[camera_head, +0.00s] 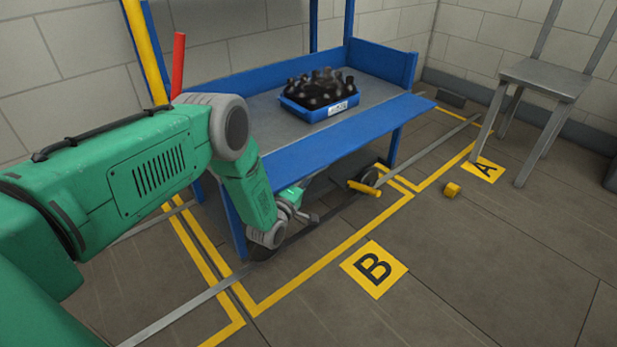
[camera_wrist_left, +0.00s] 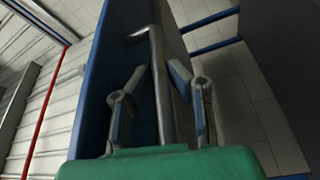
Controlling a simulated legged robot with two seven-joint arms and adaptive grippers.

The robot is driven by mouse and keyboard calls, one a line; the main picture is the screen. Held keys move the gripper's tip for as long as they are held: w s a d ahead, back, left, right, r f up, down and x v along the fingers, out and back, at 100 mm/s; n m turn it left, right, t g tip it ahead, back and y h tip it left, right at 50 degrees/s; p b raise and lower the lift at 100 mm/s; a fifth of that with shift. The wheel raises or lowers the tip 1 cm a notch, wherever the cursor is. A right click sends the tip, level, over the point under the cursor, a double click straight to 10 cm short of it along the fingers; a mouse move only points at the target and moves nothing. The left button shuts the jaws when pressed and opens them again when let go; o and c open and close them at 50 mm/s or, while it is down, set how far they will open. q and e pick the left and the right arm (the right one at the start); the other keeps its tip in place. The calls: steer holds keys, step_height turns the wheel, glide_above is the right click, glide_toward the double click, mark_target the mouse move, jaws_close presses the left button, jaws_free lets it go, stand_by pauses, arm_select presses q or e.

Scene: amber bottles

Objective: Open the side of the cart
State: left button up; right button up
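The cart (camera_head: 335,137) is blue with a grey deck, seen in the head view. Its long near side panel (camera_head: 345,135) is blue and runs along the front edge; its exact tilt is hard to tell. My left gripper (camera_head: 303,205) is low in front of the cart, below this panel's left end. In the left wrist view, its two fingers (camera_wrist_left: 158,72) are spread on either side of a bent grey metal bar (camera_wrist_left: 160,105) next to a blue panel (camera_wrist_left: 112,55). Gaps show between bar and fingers. My right gripper is out of view.
A blue crate (camera_head: 301,112) of dark bottles stands on the cart deck. Yellow floor lines, a B marker (camera_head: 374,268) and an A marker (camera_head: 483,169) lie around it. The front floor is clear.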

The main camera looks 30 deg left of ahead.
arm_select(q)
steer(key=o, duration=0.4)
steer(key=shift+d+f, duration=0.1)
steer(key=shift+d, duration=0.15)
steer(key=shift+c, duration=0.2)
steer(key=s+f, duration=0.1)
steer(key=s, duration=1.1)
steer(key=shift+d+f, duration=0.1)
